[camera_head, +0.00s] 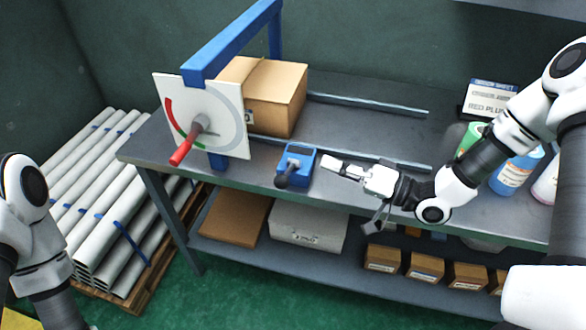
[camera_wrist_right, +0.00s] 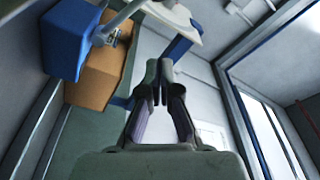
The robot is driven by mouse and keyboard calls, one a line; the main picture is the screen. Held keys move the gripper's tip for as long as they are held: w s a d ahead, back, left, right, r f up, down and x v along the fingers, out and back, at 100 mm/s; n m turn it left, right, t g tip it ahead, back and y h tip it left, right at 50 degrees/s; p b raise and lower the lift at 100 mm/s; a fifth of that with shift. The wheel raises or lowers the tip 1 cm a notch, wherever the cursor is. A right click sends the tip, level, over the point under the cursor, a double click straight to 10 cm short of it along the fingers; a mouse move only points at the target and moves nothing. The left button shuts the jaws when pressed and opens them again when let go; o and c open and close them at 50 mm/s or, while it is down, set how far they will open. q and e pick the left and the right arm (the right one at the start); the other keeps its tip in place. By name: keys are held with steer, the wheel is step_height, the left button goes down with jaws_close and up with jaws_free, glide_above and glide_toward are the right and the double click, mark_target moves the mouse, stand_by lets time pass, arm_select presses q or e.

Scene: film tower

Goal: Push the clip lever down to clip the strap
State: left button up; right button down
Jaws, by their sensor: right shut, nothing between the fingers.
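A blue clip block (camera_head: 296,163) sits on the shelf top near its front edge, with a dark knobbed lever (camera_head: 284,179) on its front side. My right gripper (camera_head: 330,163) is shut and empty, just right of the block; whether it touches is unclear. In the right wrist view its closed fingers (camera_wrist_right: 157,84) point up the picture. A blue block, seemingly the clip, shows there at upper left (camera_wrist_right: 65,42). I cannot make out the strap with certainty. My left arm shows at the left edge, its gripper out of frame.
A cardboard box (camera_head: 268,95) stands behind a white dial panel (camera_head: 222,116) with a red-handled lever (camera_head: 184,149) and under a blue arch frame (camera_head: 236,42). Metal rails (camera_head: 368,104) lie on the shelf. Bottles (camera_head: 515,170) stand at right. White tubes (camera_head: 108,200) are stacked at left.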

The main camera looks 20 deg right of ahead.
mark_target(288, 171)
arm_select(q)
steer(key=shift+r+p, duration=0.5)
steer(key=shift+p, duration=0.1)
arm_select(e)
steer(key=w+a+f, duration=0.1)
steer(key=w+a, duration=0.1)
steer(key=a, duration=0.5)
steer(key=shift+w+a+f, duration=0.25)
steer(key=shift+w+a, duration=0.1)
steer(key=shift+a, duration=0.05)
arm_select(q)
steer(key=shift+f, duration=0.1)
